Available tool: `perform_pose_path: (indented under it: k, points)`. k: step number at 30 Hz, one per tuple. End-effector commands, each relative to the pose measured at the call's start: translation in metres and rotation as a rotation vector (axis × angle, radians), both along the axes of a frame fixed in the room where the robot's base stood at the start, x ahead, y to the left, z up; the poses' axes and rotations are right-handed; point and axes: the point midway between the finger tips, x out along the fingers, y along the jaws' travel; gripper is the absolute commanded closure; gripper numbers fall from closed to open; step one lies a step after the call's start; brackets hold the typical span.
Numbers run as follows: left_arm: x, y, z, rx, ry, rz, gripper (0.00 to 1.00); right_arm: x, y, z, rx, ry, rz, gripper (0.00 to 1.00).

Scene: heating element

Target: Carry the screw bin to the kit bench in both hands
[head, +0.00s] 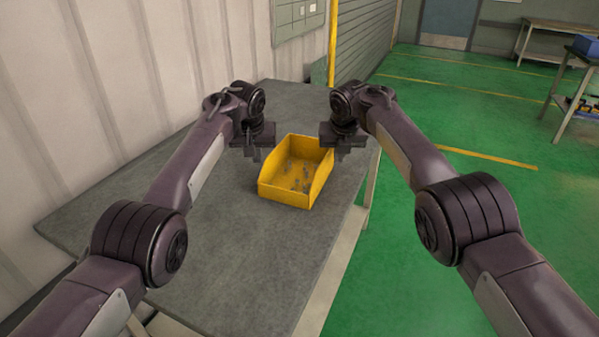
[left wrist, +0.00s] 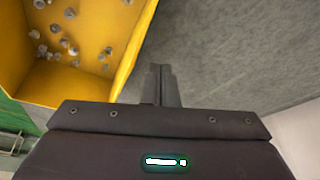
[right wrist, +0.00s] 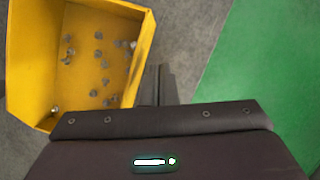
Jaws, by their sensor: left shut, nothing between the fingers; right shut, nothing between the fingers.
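The yellow screw bin (head: 292,174) sits on the grey table, with several small grey screws inside. It also shows in the left wrist view (left wrist: 95,85) and in the right wrist view (right wrist: 95,15). My left gripper (head: 256,153) is shut and empty just off the bin's left side. My right gripper (head: 343,152) is shut and empty by the bin's right side, near its far corner. In the wrist views the closed fingers of the left gripper (left wrist: 161,84) and of the right gripper (right wrist: 160,84) are beside the bin's walls. Whether they touch the walls is unclear.
The grey table (head: 230,255) is otherwise bare and runs along the wall at left. Green floor (head: 440,240) lies open to its right. A bench (head: 560,50) stands at the far right, near a blue bin (head: 587,46). A yellow post (head: 332,40) rises behind the table.

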Motion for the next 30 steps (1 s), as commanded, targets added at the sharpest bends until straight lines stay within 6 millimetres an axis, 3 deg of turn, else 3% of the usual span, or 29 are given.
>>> perform_pose_path:
  k: [30]
  points:
    - [0.0, -0.019, 0.001, -0.004, 0.0, -0.003, 1.0, 0.001, 0.019, 0.002, 0.002, -0.004, 0.003, 1.0]
